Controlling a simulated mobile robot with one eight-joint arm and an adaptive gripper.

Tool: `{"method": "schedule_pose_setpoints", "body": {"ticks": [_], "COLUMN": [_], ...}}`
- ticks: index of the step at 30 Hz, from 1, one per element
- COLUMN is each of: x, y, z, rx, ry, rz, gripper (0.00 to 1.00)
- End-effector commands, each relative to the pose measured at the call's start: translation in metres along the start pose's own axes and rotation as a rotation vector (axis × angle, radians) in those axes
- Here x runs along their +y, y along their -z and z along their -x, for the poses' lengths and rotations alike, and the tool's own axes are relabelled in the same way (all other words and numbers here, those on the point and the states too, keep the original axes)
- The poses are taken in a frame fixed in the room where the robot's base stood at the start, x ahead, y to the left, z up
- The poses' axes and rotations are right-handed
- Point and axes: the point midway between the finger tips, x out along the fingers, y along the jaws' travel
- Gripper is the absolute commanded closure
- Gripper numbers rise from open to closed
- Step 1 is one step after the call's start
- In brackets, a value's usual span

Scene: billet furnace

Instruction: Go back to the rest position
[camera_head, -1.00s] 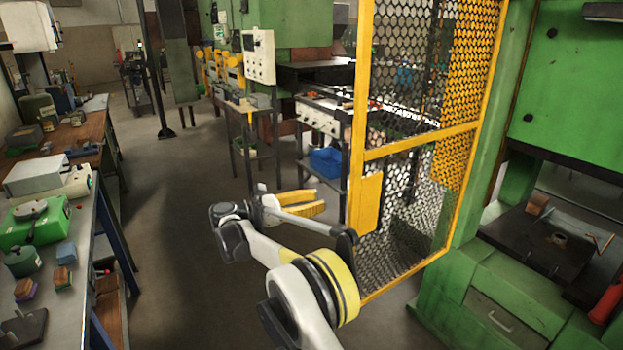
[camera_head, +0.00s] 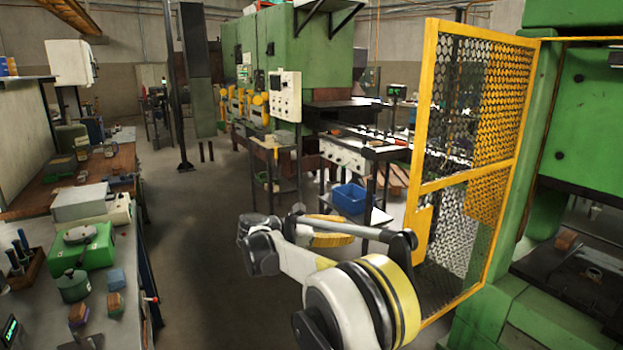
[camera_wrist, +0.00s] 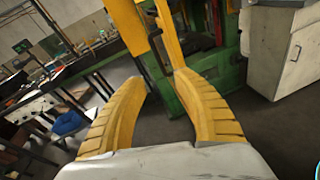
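In the wrist view, my gripper (camera_wrist: 163,100) shows two yellow ribbed fingers spread wide apart with nothing between them. In the head view, my gripper (camera_head: 330,236) is partly hidden behind my own arm, and one yellow finger shows. The arm is bent and held above open floor, in front of the yellow mesh guard (camera_head: 424,190) and left of the green press (camera_head: 590,130). No object is held.
A workbench (camera_head: 105,255) with a green device (camera_head: 80,250) and small blocks runs along the left. A cart with a blue bin (camera_head: 348,198) stands beyond my arm. A green furnace machine (camera_head: 310,60) is at the back. The grey floor aisle (camera_head: 195,230) is clear.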

Motion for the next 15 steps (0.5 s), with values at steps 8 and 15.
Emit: {"method": "schedule_pose_setpoints", "body": {"ticks": [8, 15], "x": [-0.053, -0.151], "y": [-0.055, -0.091], "z": [-0.036, -0.048], "rx": [0.237, 0.524], "ry": [0.037, 0.152], "rz": [-0.252, -0.629], "gripper": [0.64, 0.64]}}
